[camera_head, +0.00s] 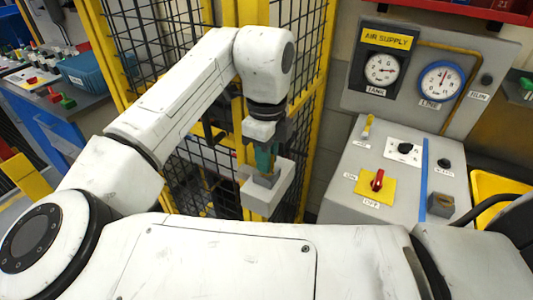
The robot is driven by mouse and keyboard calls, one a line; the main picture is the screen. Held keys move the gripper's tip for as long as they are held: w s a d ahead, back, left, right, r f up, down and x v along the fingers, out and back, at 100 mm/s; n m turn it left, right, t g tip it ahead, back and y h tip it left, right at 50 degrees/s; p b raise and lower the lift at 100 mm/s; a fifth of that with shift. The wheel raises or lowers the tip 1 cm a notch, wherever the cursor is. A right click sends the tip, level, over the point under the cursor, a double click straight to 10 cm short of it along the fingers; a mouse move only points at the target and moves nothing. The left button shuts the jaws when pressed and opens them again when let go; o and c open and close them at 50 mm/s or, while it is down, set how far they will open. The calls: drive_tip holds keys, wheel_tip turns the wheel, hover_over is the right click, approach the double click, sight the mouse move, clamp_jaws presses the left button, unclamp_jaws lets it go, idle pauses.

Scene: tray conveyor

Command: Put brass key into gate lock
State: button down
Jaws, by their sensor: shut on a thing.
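My gripper (265,160) hangs from the arm in front of the yellow gate frame, pointing down. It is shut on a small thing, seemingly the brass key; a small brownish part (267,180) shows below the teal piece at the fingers. A pale grey box (264,203), seemingly the gate lock, sits directly under the gripper at the yellow post. The brownish part meets or overlaps the top of this box in the picture. I cannot tell whether it is inside the box or just above it.
A grey control panel (345,205) with a red switch (377,180), a small yellow piece (367,127) and gauges (440,82) stands at the right. Black mesh and yellow posts (317,110) stand close behind the gripper. A blue bin (88,72) lies at the left.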

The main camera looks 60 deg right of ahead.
drive_tip(key=shift+f, duration=0.35)
drive_tip(key=c, duration=1)
unclamp_jaws()
drive_tip(key=shift+o, duration=0.2)
drive_tip(key=shift+r, duration=0.1)
wheel_tip(320, 180, up, 11)
drive_tip(key=shift+f, duration=0.15)
